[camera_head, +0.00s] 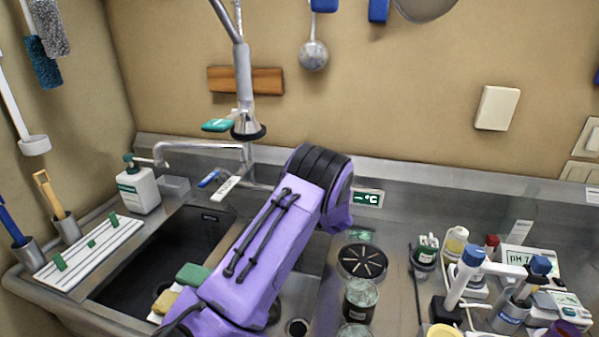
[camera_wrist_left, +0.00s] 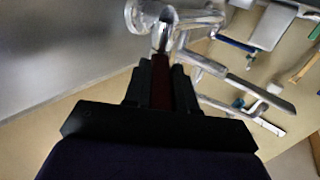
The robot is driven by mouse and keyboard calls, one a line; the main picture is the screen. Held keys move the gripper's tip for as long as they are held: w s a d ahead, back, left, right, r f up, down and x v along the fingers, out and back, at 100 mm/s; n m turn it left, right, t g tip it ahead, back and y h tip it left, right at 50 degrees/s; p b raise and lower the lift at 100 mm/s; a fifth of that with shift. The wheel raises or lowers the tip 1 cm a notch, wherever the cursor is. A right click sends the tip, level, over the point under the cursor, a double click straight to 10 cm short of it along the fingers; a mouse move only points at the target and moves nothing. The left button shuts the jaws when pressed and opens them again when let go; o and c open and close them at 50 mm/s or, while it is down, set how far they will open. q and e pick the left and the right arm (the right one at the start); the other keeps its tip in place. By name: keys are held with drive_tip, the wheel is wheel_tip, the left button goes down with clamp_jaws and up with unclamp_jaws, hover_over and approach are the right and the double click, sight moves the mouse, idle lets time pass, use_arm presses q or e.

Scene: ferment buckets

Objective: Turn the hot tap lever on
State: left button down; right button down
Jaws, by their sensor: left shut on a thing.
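The tap stands behind the sink in the head view, with a tall chrome riser (camera_head: 243,85) and a swivel spout (camera_head: 205,146) reaching left. My purple left arm crosses the sink and hides its own gripper and the lever in that view. In the left wrist view, my left gripper (camera_wrist_left: 161,68) is shut at the chrome tap body (camera_wrist_left: 150,14). A narrow dark red strip, the hot tap lever (camera_wrist_left: 160,85), shows between its black fingers. The lever's exact angle is hard to tell. My right gripper is in neither view.
The sink basin (camera_head: 185,238) lies under my arm. A soap bottle (camera_head: 138,189) and a striped white rack (camera_head: 88,252) stand left. A round black drain plate (camera_head: 362,262), jars and a pH meter (camera_head: 519,257) crowd the right counter. A ladle (camera_head: 313,54) hangs on the wall.

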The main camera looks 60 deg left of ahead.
use_arm(q)
drive_tip(key=shift+r, duration=0.15)
drive_tip(key=c, duration=0.9)
unclamp_jaws()
drive_tip(key=shift+d, duration=0.25)
drive_tip(key=d, duration=0.2)
drive_tip(key=d+b, duration=0.1)
drive_tip(key=d, duration=0.1)
drive_tip(key=d+b, duration=0.1)
drive_tip(key=d, duration=0.2)
drive_tip(key=shift+w, duration=0.25)
